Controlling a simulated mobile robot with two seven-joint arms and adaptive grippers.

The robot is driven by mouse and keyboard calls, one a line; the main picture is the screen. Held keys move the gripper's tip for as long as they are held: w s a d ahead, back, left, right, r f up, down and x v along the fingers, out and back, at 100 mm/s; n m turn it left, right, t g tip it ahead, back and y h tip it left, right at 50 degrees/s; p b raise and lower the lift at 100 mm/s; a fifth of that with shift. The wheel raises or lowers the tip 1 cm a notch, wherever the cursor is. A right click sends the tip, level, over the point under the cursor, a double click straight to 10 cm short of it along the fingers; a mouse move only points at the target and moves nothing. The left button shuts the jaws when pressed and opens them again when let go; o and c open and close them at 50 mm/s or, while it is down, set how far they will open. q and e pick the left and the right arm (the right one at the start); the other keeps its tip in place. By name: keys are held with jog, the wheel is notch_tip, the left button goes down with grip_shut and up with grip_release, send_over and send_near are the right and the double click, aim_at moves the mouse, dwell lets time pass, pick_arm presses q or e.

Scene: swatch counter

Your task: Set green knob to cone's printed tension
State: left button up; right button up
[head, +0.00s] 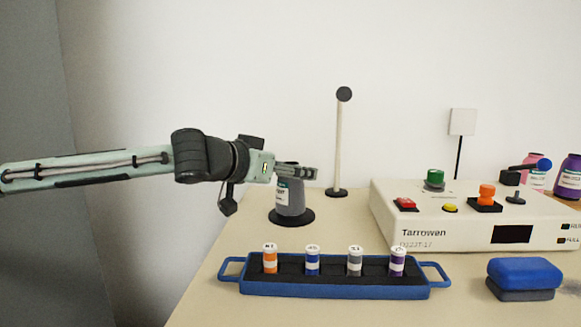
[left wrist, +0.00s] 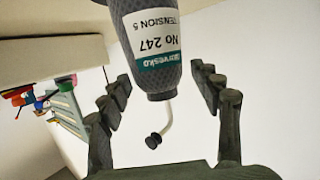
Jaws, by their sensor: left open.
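A grey thread cone (head: 293,200) stands upright on a black round base on the counter. In the left wrist view the cone (left wrist: 152,72) appears upside down, with a label (left wrist: 152,42) reading "No 247" and "TENSION 5". My left gripper (head: 312,172) is open at the cone's upper part. In the left wrist view its fingers (left wrist: 162,80) are spread to either side of the cone. The green knob (head: 435,176) sits on top of the white Tarrowen machine (head: 395,226), at its back left. The knob's scale marks are too small to read. My right gripper is not in view.
A blue tray (head: 330,291) with several labelled spools lies in front. A blue block (head: 524,272) is right of it. The machine also carries a red switch (head: 406,203), a yellow button (head: 450,208) and an orange knob (head: 487,194). A thin post (head: 339,145) stands behind the cone.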

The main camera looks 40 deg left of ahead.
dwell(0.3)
pick_arm(q)
jog(key=c, duration=1.2)
jog(key=o, duration=0.9)
jog(key=shift+c, duration=0.2)
jog(key=o, duration=0.6)
jog(key=shift+c, duration=0.2)
jog(key=v, duration=1.2)
